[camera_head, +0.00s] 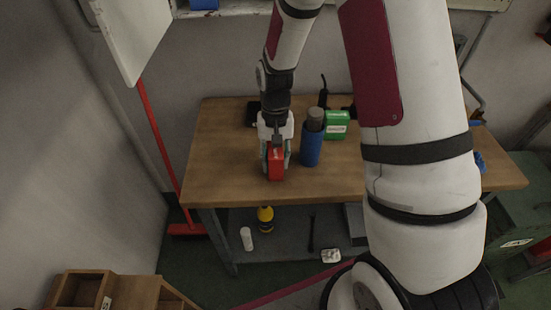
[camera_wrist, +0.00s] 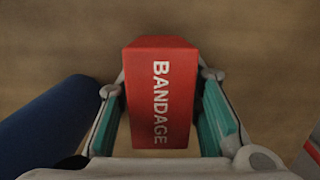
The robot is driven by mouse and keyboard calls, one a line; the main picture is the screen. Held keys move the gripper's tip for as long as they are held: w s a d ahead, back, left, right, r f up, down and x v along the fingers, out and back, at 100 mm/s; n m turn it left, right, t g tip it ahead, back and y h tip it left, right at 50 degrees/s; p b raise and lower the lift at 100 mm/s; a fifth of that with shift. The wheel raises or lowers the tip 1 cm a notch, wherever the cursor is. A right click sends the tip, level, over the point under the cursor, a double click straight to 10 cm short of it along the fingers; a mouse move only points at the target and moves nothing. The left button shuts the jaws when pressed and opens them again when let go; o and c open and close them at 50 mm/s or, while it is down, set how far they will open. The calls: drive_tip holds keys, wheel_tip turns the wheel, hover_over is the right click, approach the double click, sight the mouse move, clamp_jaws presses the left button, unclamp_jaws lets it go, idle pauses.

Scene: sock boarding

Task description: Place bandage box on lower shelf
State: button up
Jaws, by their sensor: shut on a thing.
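The bandage box (camera_wrist: 160,95) is red with white lettering and fills the middle of the wrist view. My gripper (camera_head: 275,160) is shut on it, with one finger against each side. In the head view, the red box (camera_head: 275,164) is at the front left part of the wooden tabletop (camera_head: 225,140). I cannot tell whether it touches the top. The lower shelf (camera_head: 285,228) is grey and lies under the table. A yellow and black bottle (camera_head: 265,218), a white cylinder (camera_head: 246,238) and a small white item (camera_head: 331,255) are on or near it.
A blue bottle (camera_head: 311,143) with a dark cap stands close to the right of the box. A green box (camera_head: 336,124) is behind it. A red broom (camera_head: 160,150) leans left of the table, and a wooden box unit (camera_head: 130,292) stands at front left.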

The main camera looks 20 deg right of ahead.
drive_tip(key=o, duration=0.7)
drive_tip(key=shift+f, duration=0.2)
drive_tip(key=o, duration=0.5)
drive_tip(key=shift+r, duration=0.15)
